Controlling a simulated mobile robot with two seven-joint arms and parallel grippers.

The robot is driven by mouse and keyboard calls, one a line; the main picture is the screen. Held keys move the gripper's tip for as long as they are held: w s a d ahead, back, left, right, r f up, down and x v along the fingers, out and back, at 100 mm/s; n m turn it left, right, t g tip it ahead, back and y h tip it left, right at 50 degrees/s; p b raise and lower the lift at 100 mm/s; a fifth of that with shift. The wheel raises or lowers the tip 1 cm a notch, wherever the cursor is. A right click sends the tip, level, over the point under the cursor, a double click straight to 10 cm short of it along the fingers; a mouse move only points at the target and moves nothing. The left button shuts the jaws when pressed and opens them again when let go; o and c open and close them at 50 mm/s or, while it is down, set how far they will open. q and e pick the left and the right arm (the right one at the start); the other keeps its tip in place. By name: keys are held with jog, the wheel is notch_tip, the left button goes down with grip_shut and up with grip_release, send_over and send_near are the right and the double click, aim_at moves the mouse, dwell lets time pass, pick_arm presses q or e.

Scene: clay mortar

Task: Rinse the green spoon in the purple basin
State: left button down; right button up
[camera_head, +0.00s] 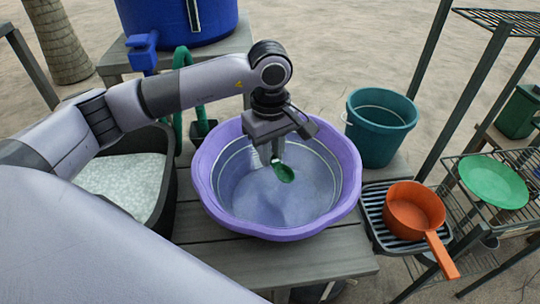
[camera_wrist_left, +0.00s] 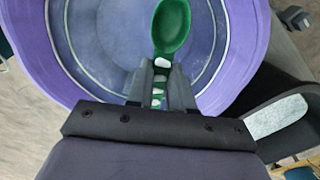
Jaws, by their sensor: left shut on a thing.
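The purple basin (camera_head: 206,176) stands on a grey wooden bench and seems to hold water. My left gripper (camera_head: 277,152) is above the basin, pointing down, shut on the green spoon (camera_head: 284,173). The spoon's bowl hangs over the inside of the basin; I cannot tell whether it touches the water. In the left wrist view the green spoon (camera_wrist_left: 172,27) extends from between the fingers (camera_wrist_left: 159,85), with a few whitish patches on the spoon's handle and lower bowl. The purple basin (camera_wrist_left: 232,60) fills much of that view. My right gripper is not in view.
A teal bucket (camera_head: 381,126) stands right of the basin. An orange saucepan (camera_head: 414,208) sits on a dark rack, and a green plate (camera_head: 493,181) lies on a wire shelf. A dark tub (camera_head: 160,200) with pale contents is left, below a blue barrel (camera_head: 180,20) with a tap.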

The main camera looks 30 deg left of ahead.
pick_arm(q)
jog(key=w+a+n+p, duration=0.15)
jog(key=w+n, duration=0.25)
jog(key=n, duration=1.2)
notch_tip(320, 180, down, 12)
jog(key=b, duration=0.8)
jog(key=shift+w, duration=0.15)
jog(key=shift+a+r, duration=0.1)
jog(key=shift+f, duration=0.2)
jog(key=shift+f+b, duration=0.35)
jog(key=shift+b, duration=0.15)
jog(key=shift+r, duration=0.15)
